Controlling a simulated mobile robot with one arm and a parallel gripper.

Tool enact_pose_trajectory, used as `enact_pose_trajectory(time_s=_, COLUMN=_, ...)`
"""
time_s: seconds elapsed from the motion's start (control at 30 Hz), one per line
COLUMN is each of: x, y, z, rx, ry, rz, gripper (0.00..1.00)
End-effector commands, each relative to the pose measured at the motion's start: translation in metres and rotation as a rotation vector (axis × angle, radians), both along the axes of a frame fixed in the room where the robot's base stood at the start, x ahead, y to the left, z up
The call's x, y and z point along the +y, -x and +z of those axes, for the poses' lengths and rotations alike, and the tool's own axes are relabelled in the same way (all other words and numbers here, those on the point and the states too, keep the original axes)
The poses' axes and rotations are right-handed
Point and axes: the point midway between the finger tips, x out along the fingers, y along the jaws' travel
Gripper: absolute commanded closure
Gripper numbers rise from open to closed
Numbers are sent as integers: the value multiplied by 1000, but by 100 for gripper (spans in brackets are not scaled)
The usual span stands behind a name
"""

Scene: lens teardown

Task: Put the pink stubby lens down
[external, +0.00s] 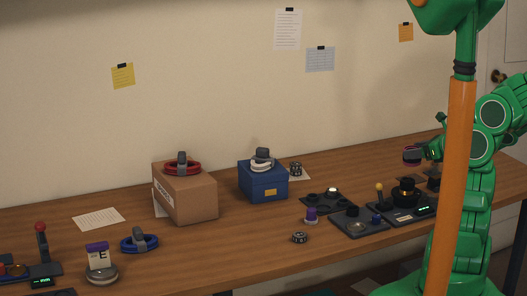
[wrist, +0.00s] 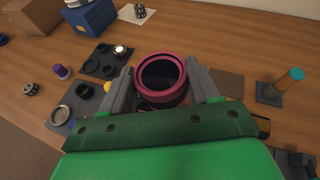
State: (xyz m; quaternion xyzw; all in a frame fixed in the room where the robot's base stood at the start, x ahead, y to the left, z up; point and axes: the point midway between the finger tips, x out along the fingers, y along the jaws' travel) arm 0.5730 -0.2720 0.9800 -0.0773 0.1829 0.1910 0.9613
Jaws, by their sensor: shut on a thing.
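The pink stubby lens (wrist: 162,98) is gripped between the two grey fingers of my gripper (wrist: 161,80), its dark open end facing the wrist camera. In the external view the pink lens (external: 411,155) is held above the right part of the wooden table, clear of the surface. My gripper (external: 424,153) is partly hidden behind my orange and green arm links there. In the wrist view a bare brown square mat (wrist: 227,85) lies on the table just right of the gripper.
Dark trays (external: 359,222) with small parts stand left of the gripper. A blue box (external: 262,184) and a cardboard box (external: 186,197) stand further left. In the wrist view a cyan-topped post (wrist: 284,84) stands to the right. Bare wood shows beyond the mat.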

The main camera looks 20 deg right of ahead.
Motion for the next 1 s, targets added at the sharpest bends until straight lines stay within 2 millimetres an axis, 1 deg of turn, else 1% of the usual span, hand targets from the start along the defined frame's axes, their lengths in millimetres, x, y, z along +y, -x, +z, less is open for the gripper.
enact_pose_trajectory(time_s=0.07, x=1, y=-1, z=0, rx=0, ry=0, rz=2, gripper=74)
enact_pose_trajectory(time_s=0.17, x=8, y=-4, z=0, rx=0, ry=-1, rz=17, gripper=74)
enact_pose_trajectory(time_s=0.27, x=24, y=-11, z=0, rx=-1, ry=-3, rz=50, gripper=74)
enact_pose_trajectory(time_s=0.37, x=49, y=-20, z=0, rx=-2, ry=-4, rz=100, gripper=74)
enact_pose_trajectory(time_s=0.63, x=126, y=-41, z=0, rx=-1, ry=-10, rz=253, gripper=74)
enact_pose_trajectory(time_s=0.8, x=175, y=-49, z=0, rx=-1, ry=-16, rz=348, gripper=74)
enact_pose_trajectory(time_s=1.0, x=233, y=-52, z=1, rx=0, ry=-24, rz=463, gripper=74)
